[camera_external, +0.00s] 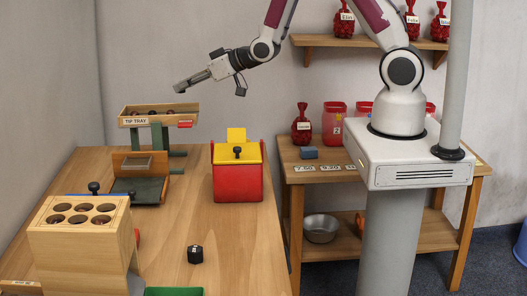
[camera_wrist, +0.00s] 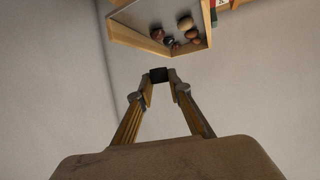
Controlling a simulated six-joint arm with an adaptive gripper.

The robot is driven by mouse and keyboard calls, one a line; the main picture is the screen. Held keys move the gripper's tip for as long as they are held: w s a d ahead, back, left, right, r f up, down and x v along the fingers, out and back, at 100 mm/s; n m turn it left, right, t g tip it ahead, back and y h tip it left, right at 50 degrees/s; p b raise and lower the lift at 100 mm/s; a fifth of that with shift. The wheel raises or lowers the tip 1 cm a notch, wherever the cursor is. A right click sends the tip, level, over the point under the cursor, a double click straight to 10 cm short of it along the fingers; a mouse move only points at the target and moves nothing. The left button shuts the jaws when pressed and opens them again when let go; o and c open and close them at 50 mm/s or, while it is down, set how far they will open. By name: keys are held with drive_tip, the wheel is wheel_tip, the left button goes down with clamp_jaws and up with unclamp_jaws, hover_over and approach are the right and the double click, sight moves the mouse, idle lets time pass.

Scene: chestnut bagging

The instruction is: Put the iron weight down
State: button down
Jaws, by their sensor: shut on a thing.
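My gripper (camera_wrist: 158,78) is shut on a small dark block, the iron weight (camera_wrist: 158,74), held between the fingertips. In the external view my gripper (camera_external: 180,87) is up in the air, near and above the right end of the tip tray; the weight is too small there to make out clearly.
The wooden tip tray (camera_external: 130,122) stands on green legs and holds several chestnuts; the tray also shows in the wrist view (camera_wrist: 133,38). A red box with a yellow top (camera_external: 238,184), a green-based device (camera_external: 140,190) and a holed wooden block (camera_external: 75,245) stand on the table. Bare tabletop lies around the black block.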

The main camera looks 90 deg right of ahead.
drive_tip(key=w+a+r+n+y, duration=0.15)
drive_tip(key=w+a, duration=0.25)
drive_tip(key=a, duration=0.4)
drive_tip(key=w+a+f+n+y, duration=0.1)
drive_tip(key=w+a+n+y, duration=0.2)
drive_tip(key=a, duration=0.5)
drive_tip(key=w+a+f, duration=0.4)
drive_tip(key=w+a, duration=0.1)
drive_tip(key=a, duration=0.2)
drive_tip(key=w+a+f+y, duration=0.1)
drive_tip(key=w+a+f, duration=0.2)
drive_tip(key=w+a, duration=0.3)
drive_tip(key=w+a+f+n+y, duration=0.1)
drive_tip(key=w+a+f, duration=0.3)
drive_tip(key=a, duration=0.4)
drive_tip(key=shift+w+f+t, duration=0.3)
drive_tip(key=shift+w+f, duration=0.05)
drive_tip(key=shift+w, duration=0.5)
drive_tip(key=shift+f, duration=0.1)
drive_tip(key=shift+f, duration=3.05)
drive_tip(key=shift+f, duration=1.9)
drive_tip(key=shift+f, duration=0.1)
